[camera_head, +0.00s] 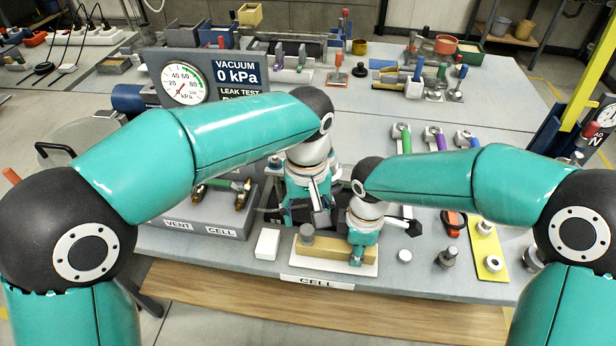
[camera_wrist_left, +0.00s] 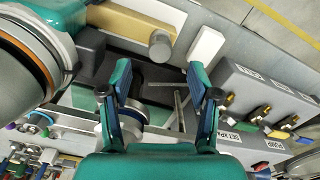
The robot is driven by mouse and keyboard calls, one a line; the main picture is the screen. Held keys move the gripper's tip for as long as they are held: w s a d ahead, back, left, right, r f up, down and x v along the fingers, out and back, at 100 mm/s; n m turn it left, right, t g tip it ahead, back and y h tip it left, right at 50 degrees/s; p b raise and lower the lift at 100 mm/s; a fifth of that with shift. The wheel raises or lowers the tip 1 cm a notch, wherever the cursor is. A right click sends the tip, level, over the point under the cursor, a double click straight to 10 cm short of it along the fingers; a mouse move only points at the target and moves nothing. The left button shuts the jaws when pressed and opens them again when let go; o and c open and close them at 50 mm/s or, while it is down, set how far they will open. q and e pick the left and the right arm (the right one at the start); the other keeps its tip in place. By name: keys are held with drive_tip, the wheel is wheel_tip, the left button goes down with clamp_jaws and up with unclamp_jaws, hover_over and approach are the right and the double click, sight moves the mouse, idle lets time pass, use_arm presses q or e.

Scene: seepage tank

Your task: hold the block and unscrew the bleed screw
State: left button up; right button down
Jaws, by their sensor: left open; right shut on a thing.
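A tan block (camera_head: 325,251) lies on a white plate behind the CELL label, near the table's front edge. A grey round knob, seemingly the bleed screw (camera_head: 307,232), stands on the block's left part. The block (camera_wrist_left: 118,24) and the screw (camera_wrist_left: 160,46) also show in the left wrist view. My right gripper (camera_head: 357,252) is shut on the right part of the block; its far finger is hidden. My left gripper (camera_head: 304,212) is open and empty behind the screw. In the left wrist view its spread fingers (camera_wrist_left: 160,84) are apart from the screw.
A white block (camera_head: 267,244) lies left of the plate. The grey VENT/CELL valve panel (camera_head: 205,215) stands further left. Right of the plate are a small white disc (camera_head: 404,256), a grey knobbed part (camera_head: 447,254) and a yellow plate (camera_head: 488,250). A gauge (camera_head: 184,84) stands behind my left arm.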

sight(307, 229)
use_arm(q)
wheel_tip(307, 229, up, 5)
drive_tip(key=n, duration=0.2)
wheel_tip(307, 229, down, 11)
drive_tip(key=shift+f, duration=0.15)
drive_tip(key=shift+c, duration=0.2)
clamp_jaws()
idle(0.6)
